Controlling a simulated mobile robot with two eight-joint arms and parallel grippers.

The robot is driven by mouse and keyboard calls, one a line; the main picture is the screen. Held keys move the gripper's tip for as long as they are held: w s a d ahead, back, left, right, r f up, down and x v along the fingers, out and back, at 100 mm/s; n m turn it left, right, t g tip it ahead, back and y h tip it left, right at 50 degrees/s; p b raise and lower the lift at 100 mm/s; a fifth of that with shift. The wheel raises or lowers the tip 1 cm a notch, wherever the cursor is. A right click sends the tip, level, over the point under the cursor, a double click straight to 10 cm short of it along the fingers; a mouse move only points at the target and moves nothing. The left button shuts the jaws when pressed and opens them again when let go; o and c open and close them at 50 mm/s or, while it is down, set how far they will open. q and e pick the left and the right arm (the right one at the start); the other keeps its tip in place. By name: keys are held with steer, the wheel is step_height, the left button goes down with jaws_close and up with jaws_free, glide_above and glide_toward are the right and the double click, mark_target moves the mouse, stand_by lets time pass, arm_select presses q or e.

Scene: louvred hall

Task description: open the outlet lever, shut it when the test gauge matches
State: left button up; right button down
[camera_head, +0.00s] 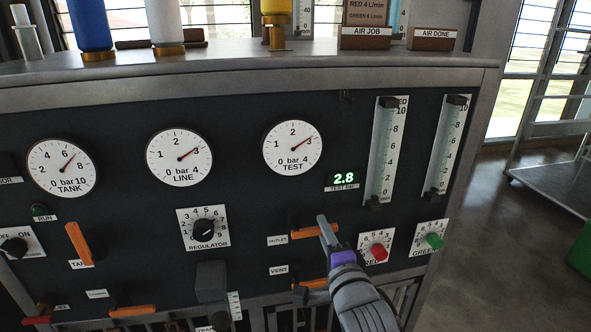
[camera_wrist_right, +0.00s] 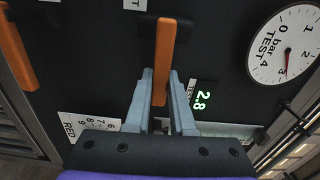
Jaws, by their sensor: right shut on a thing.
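The orange outlet lever (camera_head: 306,232) lies roughly horizontal beside its OUTLET label in the head view. My right gripper (camera_head: 328,233) is at the lever's right end, shut on it. In the right wrist view the outlet lever (camera_wrist_right: 167,55) runs in between my two grey fingers. The test gauge (camera_head: 292,148) has its needle close to 3 bar. The green display (camera_head: 343,179) below it reads 2.8. The line gauge (camera_head: 179,157) needle is also close to 3. My left gripper is not in view.
The orange vent lever (camera_head: 313,284) lies roughly horizontal just below. The red knob (camera_head: 379,252) and green knob (camera_head: 434,241) sit right of my gripper. The regulator (camera_head: 204,228) is to the left. The tank lever (camera_head: 77,243) stands steeply tilted.

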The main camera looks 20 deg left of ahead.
steer(key=c, duration=0.7)
jaws_free()
steer(key=shift+f+p, duration=0.1)
steer(key=shift+p, duration=0.2)
steer(key=b+v, duration=0.1)
steer(key=v, duration=0.6)
steer(key=shift+b, duration=0.3)
steer(key=shift+s, duration=0.1)
steer(key=p+v, duration=0.1)
steer(key=v, duration=0.9)
steer(key=shift+s+d, duration=0.25)
steer(key=shift+d, duration=0.05)
